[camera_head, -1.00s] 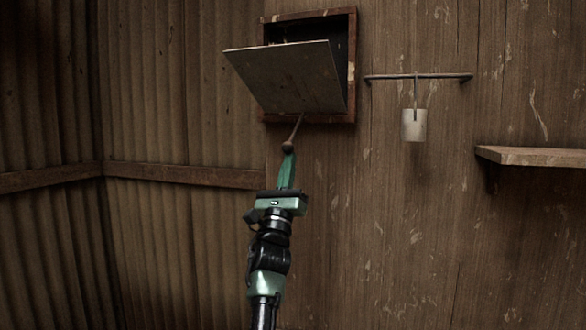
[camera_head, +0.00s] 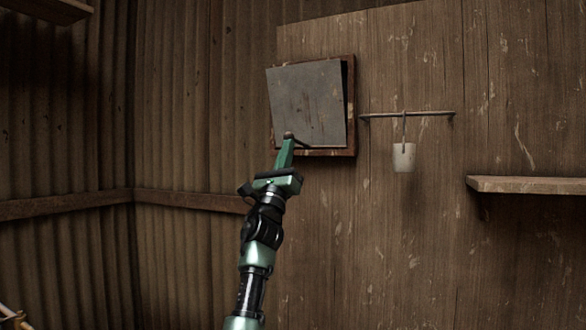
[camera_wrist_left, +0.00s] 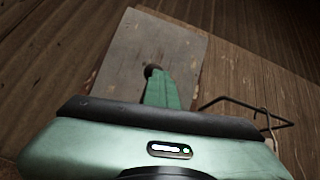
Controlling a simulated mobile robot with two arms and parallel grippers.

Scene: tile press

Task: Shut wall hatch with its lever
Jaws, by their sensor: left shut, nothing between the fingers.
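The wall hatch is a grey flap (camera_head: 305,98) in a reddish-brown wooden frame (camera_head: 350,105) on the plank wall. The flap stands nearly upright, with a dark gap along its right side and top. Its lever (camera_head: 290,135), a short rod with a round dark knob, is at the flap's lower edge. My left gripper (camera_head: 287,142) is shut and empty, with its tip at the knob; whether they touch is hard to tell. In the left wrist view the gripper (camera_wrist_left: 158,80) points at the knob (camera_wrist_left: 151,70) in front of the flap (camera_wrist_left: 135,65). My right gripper is not in view.
Right of the hatch, a metal rail (camera_head: 425,114) sticks out with a white cup (camera_head: 403,158) hanging from it. A wooden shelf (camera_head: 530,185) is further right. Corrugated wall (camera_head: 180,100) lies to the left. The wall below the hatch is clear.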

